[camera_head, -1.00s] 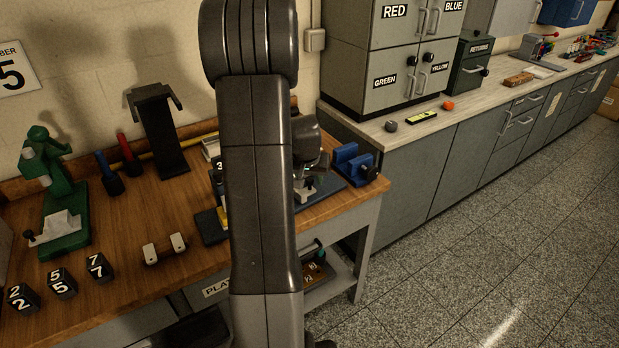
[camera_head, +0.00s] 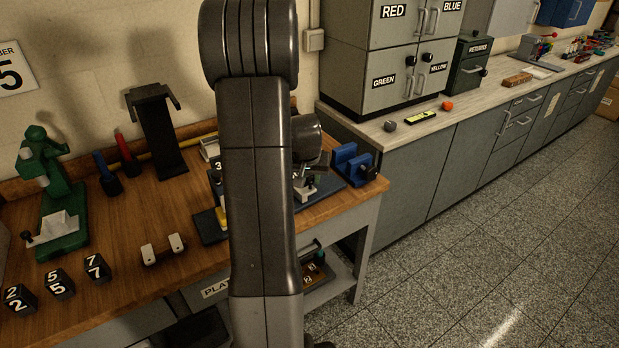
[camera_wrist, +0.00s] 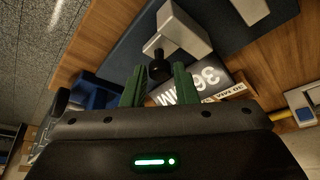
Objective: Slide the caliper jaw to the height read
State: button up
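In the wrist view, a pale grey block (camera_wrist: 185,32) with a black round knob (camera_wrist: 158,69) stands on a dark plate (camera_wrist: 118,48); it looks like the caliper jaw. My gripper (camera_wrist: 159,80) has its two green fingers apart, with the knob between or just beyond their tips. I cannot tell whether either finger touches it. In the head view, my arm hides most of the caliper and my gripper; the pale block shows a little (camera_head: 304,186).
A blue vise-like fixture (camera_head: 354,163) stands right of the caliper, near the bench's right end. Left on the wooden bench are a green press (camera_head: 52,190), a black stand (camera_head: 158,135), numbered black blocks (camera_head: 59,283) and a small white-ended holder (camera_head: 162,250).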

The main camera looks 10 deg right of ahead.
jog(key=shift+o, duration=1.2)
jog(key=v, duration=1.3)
jog(key=shift+s+r, duration=0.2)
jog(key=shift+r, duration=0.15)
jog(key=x, duration=1.4)
jog(key=shift+a+r, duration=0.1)
jog(key=shift+a, duration=0.05)
jog(key=shift+r, duration=0.1)
